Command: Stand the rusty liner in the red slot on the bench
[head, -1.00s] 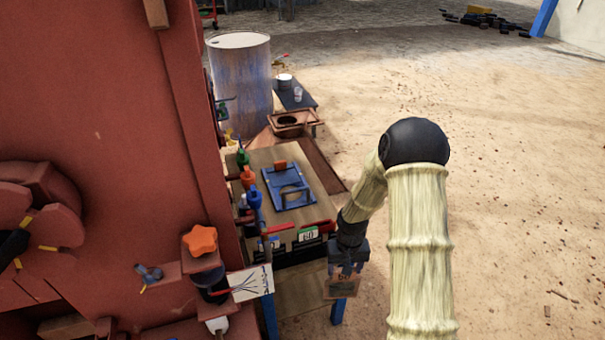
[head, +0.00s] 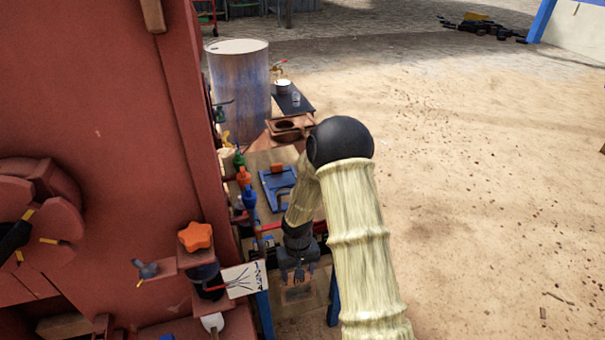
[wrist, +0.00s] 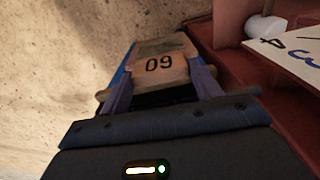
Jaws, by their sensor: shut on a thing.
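My gripper (head: 298,272) is shut on the rusty liner (head: 297,294), a brownish plate hanging below the jaws in front of the bench (head: 262,160). In the wrist view the liner (wrist: 160,66) sits between the two fingers and bears a dark number that reads like 09, or 60 upside down. The dark rack (head: 270,243) along the bench's near edge is mostly hidden behind my arm.
The large red crusher body (head: 100,120) stands close on the left, with an orange star knob (head: 195,236) and a white card (head: 244,280) jutting out near my gripper. A blue frame (head: 278,185) lies on the bench. A drum (head: 238,85) stands behind. Sandy floor on the right is open.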

